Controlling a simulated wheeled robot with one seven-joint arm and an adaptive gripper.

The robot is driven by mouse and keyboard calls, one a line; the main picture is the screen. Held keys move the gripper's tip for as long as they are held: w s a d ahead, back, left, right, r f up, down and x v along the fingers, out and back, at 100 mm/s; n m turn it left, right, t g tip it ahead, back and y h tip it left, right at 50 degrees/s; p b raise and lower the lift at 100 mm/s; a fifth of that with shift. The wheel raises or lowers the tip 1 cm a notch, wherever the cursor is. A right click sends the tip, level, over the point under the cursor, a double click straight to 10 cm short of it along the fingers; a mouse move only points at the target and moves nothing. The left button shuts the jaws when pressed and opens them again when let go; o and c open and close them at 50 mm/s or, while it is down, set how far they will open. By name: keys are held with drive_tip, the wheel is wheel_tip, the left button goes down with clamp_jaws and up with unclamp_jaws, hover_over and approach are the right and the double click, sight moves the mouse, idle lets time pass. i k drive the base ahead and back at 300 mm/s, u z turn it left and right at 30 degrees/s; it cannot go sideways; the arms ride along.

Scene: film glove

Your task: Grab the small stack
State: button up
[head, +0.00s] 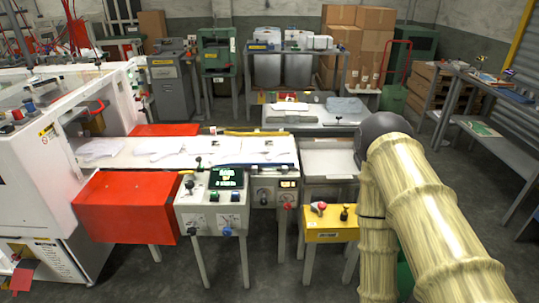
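White thin film pieces lie flat on the long machine table (130,160) in the head view. One pile (98,149) is at the left, another (168,146) in the middle, and a wider spread (255,148) at the right. I cannot tell which of them is the small stack. My arm comes in from the lower right and ends at a dark rounded joint beside the table's right end. My gripper is not visible; it may be hidden behind the arm.
A red box (125,207), a control panel (212,205) and a yellow button box (330,223) line the table's front. A metal tray (328,160) adjoins its right end. A grey bench (315,118) stands behind. Bare floor shows at the right.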

sight(273, 148)
drive_tip(key=z, duration=0.25)
drive_tip(key=i, duration=1.4)
drive_tip(key=z, duration=0.05)
